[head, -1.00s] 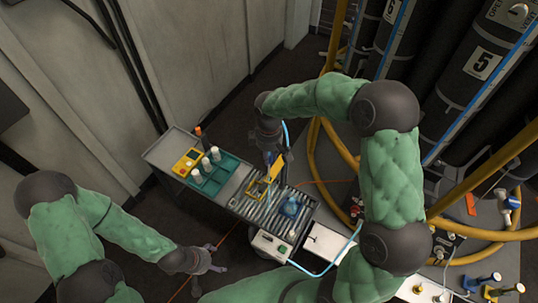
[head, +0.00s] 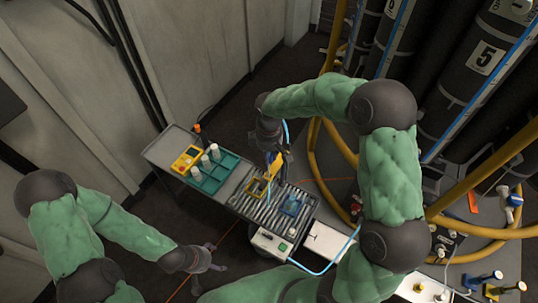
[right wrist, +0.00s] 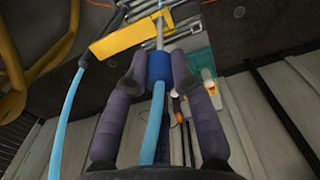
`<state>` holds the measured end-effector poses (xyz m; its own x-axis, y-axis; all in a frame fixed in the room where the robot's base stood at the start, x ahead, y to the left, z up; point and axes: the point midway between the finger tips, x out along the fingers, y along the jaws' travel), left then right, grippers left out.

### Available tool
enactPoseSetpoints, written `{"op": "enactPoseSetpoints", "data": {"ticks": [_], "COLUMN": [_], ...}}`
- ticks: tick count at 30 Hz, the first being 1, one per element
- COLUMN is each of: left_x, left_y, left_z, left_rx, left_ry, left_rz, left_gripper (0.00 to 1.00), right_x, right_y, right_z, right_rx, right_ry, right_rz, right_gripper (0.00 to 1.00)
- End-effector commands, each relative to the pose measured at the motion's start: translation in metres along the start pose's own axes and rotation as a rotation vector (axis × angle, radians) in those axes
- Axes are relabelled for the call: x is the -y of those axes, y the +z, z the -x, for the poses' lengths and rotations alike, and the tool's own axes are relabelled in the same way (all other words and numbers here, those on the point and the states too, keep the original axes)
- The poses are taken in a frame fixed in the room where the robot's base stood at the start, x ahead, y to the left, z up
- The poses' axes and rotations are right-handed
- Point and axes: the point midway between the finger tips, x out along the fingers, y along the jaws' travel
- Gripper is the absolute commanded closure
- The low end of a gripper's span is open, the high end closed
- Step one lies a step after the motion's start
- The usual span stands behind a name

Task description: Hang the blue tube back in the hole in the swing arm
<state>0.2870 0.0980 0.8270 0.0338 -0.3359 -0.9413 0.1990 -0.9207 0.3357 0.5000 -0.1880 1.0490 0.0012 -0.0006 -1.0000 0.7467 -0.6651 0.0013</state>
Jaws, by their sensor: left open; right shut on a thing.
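My right gripper (head: 276,152) is above the cart. In the right wrist view my right gripper (right wrist: 158,68) is shut around the blue collar of the blue tube (right wrist: 158,67). Blue hose runs back from the collar toward the camera, and a pale metal tip points away from it. The yellow swing arm (right wrist: 122,36) lies just beyond the collar, with the tip overlapping its end. I cannot tell whether the tip is in the hole. The swing arm (head: 276,166) also shows below the gripper in the head view. My left gripper (head: 218,262) is open and empty, low beside the cart.
The grey cart (head: 160,151) carries a teal rack (head: 211,184) with several white-topped vials, a yellow block (head: 184,160) and a blue tray (head: 293,206) on rollers. A white control box (head: 268,243) is on its near end. Yellow hoses and black cylinders (head: 474,75) stand at right.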

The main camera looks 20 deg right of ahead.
Motion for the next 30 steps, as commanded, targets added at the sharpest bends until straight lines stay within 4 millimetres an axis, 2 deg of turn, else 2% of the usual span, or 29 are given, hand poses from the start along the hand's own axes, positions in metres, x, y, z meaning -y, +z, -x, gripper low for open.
{"op": "enactPoseSetpoints", "data": {"ticks": [30], "left_x": [0.007], "left_y": [-0.001], "left_z": [-0.021], "left_rx": [0.000], "left_ry": [0.000], "left_rz": [0.000], "left_gripper": [0.20], "right_x": [0.000], "right_y": [0.000], "right_z": [-0.034], "right_rx": [0.000], "right_ry": [0.000], "right_rz": [0.000], "right_gripper": [0.95]}}
